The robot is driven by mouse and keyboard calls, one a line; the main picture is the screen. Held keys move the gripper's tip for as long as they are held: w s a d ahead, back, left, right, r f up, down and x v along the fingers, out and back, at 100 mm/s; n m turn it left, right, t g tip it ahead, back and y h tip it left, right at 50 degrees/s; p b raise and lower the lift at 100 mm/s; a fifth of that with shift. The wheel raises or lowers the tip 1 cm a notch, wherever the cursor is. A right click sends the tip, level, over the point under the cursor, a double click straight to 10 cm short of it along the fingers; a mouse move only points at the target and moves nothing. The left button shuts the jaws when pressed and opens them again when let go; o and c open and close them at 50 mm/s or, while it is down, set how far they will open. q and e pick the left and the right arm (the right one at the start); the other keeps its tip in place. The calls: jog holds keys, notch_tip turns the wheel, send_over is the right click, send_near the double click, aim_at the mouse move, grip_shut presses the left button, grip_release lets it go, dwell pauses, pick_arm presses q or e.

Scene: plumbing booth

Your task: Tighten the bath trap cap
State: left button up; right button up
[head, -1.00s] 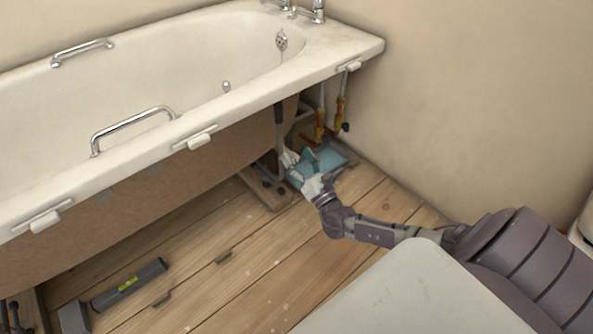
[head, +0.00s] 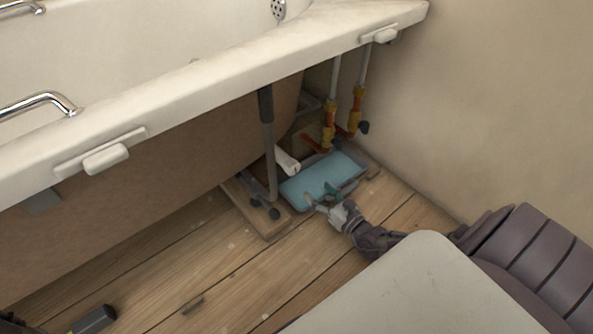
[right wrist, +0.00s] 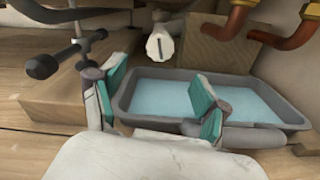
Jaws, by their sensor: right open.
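The bath trap shows as a white pipe end (head: 287,162) under the bath, above the left edge of a tray of blue water. In the right wrist view its round white end with a dark slot, which looks like the trap cap (right wrist: 160,47), faces me beyond the fingers. My right gripper (head: 324,196) is at the tray's front edge, in front of and to the right of the cap. In the right wrist view the right gripper (right wrist: 160,95) has its teal-padded fingers wide apart, with nothing between them.
The grey tray (right wrist: 122,103) of blue water lies on the floorboards under the trap. A bath leg (head: 269,150) and wooden board stand left of it. Copper pipes (right wrist: 240,18) with valves are behind right. The bath rim (head: 220,105) overhangs.

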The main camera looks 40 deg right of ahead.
aim_at(295, 170)
jog(key=w+b, duration=0.1)
jog(key=w, duration=0.2)
jog(key=w+b, duration=0.2)
jog(key=w, duration=0.1)
jog(key=w+b, duration=0.1)
jog(key=w, duration=0.2)
jog(key=shift+w+a+f, duration=0.2)
jog(key=shift+w+a, duration=0.15)
jog(key=shift+w+r+b, duration=0.1)
jog(key=shift+w+b, duration=0.2)
jog(key=shift+w, duration=0.2)
jog(key=c, duration=1.2)
jog(key=shift+o, duration=0.2)
